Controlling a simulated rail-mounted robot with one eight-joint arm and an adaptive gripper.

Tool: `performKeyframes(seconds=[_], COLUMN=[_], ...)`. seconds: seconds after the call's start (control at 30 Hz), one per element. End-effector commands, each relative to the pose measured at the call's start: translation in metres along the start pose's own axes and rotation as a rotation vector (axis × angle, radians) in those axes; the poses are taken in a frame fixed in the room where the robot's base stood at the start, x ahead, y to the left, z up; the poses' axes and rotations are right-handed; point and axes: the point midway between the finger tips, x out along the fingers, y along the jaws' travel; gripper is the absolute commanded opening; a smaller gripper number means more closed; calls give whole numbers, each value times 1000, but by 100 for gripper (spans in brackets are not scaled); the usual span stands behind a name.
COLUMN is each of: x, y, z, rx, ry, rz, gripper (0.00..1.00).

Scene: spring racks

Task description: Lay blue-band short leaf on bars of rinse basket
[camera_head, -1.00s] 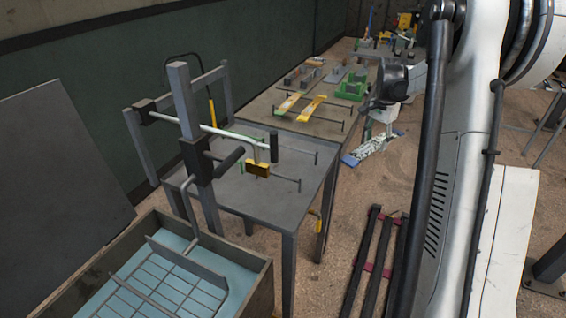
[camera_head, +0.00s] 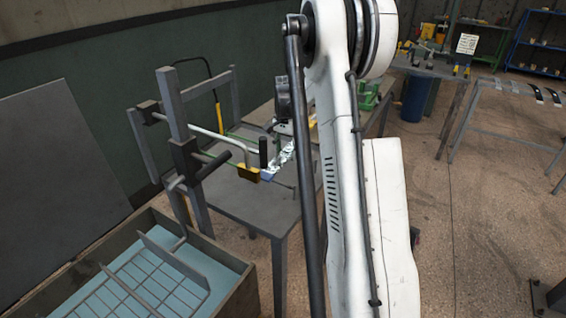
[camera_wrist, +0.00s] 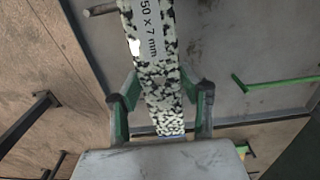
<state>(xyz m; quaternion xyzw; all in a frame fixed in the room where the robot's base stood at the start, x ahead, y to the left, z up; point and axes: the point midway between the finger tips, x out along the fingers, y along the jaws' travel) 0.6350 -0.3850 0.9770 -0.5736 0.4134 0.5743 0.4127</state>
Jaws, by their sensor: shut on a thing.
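The rinse basket (camera_head: 152,285), a grey wire grid with raised bars, sits in a tank of blue liquid at the lower left, apart from the leaf.
A post stand (camera_head: 180,125) with a white rod, black handles and a yellow block (camera_head: 247,172) rises between the tank (camera_head: 244,287) and the grey table (camera_head: 240,205). A dark panel leans at left. Open floor (camera_head: 480,215) lies to the right.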

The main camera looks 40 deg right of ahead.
Motion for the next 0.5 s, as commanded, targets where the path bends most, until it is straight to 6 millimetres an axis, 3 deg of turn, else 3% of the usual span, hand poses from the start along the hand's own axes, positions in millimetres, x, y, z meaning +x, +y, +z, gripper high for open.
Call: performKeyframes(seconds=[0.23, 0.5], x=[13, 42], y=[0, 0], z=[0, 0], rx=[0, 0], ry=[0, 0], rz=[0, 0], gripper=[0, 0])
